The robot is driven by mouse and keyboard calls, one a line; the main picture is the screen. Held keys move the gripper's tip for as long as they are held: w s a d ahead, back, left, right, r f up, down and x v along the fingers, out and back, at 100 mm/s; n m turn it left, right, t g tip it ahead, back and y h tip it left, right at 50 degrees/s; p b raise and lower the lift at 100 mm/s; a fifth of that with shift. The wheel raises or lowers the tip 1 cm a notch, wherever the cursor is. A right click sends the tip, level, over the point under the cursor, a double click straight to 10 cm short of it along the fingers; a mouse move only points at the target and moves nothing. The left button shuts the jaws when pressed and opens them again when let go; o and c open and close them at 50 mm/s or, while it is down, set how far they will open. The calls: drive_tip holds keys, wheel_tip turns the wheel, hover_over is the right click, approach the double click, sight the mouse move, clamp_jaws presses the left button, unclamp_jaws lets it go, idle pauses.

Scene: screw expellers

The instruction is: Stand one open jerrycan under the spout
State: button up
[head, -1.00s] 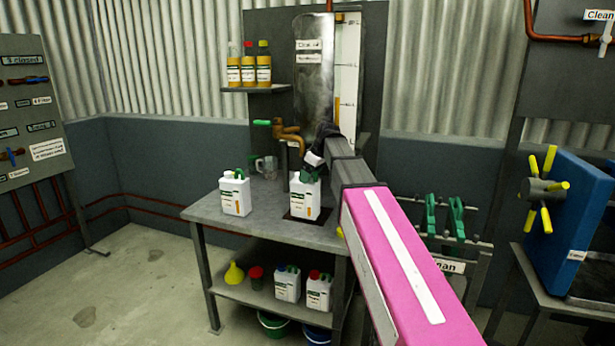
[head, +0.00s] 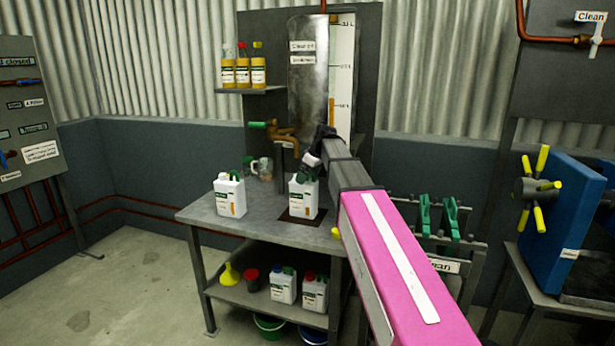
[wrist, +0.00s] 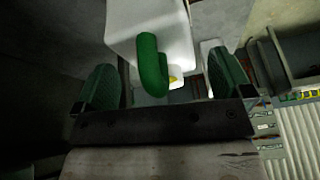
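A white jerrycan (head: 303,200) with a green handle stands upright on the dark square on the table, under the brass spout (head: 285,134) with its green lever. My gripper (head: 309,172) is at the top of this jerrycan. In the wrist view the green handle (wrist: 151,66) is between the two green fingers of my gripper (wrist: 165,85), which are wide apart with gaps on both sides. My gripper hides part of the jerrycan's top, so I cannot tell whether it is open. A second white jerrycan (head: 230,196) stands on the table to the left.
A clear jug (head: 263,168) stands behind on the table. The shelf below holds a yellow funnel (head: 229,275), a red cup (head: 251,279) and two capped jerrycans (head: 284,286). Bottles (head: 243,66) stand on a wall shelf. The table (head: 262,222) is clear between the jerrycans.

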drive_tip(key=v, duration=1)
drive_tip(key=shift+r, duration=0.35)
drive_tip(key=shift+s+d, duration=0.15)
drive_tip(key=shift+d, duration=0.05)
